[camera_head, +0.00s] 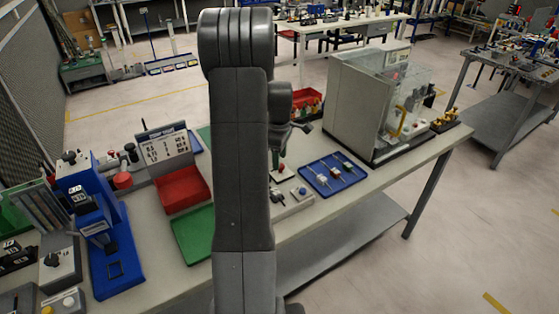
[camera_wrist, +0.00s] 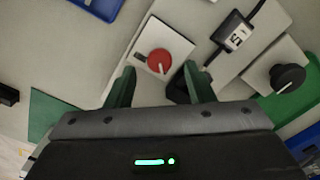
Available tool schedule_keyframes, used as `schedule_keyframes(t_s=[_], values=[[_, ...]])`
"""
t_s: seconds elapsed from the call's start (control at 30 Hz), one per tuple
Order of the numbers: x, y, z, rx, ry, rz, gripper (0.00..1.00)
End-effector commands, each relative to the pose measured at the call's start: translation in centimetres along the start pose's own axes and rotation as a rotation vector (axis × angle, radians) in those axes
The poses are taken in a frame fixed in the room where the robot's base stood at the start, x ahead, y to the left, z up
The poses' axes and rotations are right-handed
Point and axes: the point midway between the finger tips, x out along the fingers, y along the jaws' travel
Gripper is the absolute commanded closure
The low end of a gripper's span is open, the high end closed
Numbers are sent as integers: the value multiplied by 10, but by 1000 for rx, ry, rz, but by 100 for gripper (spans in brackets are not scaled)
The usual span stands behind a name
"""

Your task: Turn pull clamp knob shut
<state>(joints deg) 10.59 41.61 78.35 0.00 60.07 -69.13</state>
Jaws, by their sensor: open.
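In the wrist view a red knob (camera_wrist: 159,61) with a white pointer mark sits on a white square plate. A black knob (camera_wrist: 287,77) with a white mark sits on a pale block to its right. I cannot tell from labels which is the pull clamp knob. My gripper (camera_wrist: 159,68) is open and empty, its two green fingers apart on either side of the red knob in this view. I cannot tell whether they touch it. In the head view my arm hides most of this area, and the fingertips are not clear.
A black device with a white label (camera_wrist: 233,36) and cable lies between the knobs. In the head view a blue tray (camera_head: 333,174) with small parts and a clear-fronted enclosure (camera_head: 375,100) stand to the right. A red bin (camera_head: 182,190) and blue stand (camera_head: 105,245) are left.

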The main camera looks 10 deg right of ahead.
Motion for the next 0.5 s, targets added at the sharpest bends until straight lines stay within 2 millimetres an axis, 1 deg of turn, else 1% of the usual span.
schedule_keyframes(t_s=[0.03, 0.1, 0.2, 0.5], values=[[7, 0, 0, 0, -1, -3, 52], [15, 0, 0, 0, -1, -3, 52], [22, 0, 0, 0, 0, 0, 52], [25, 0, 0, 0, 0, 1, 52]])
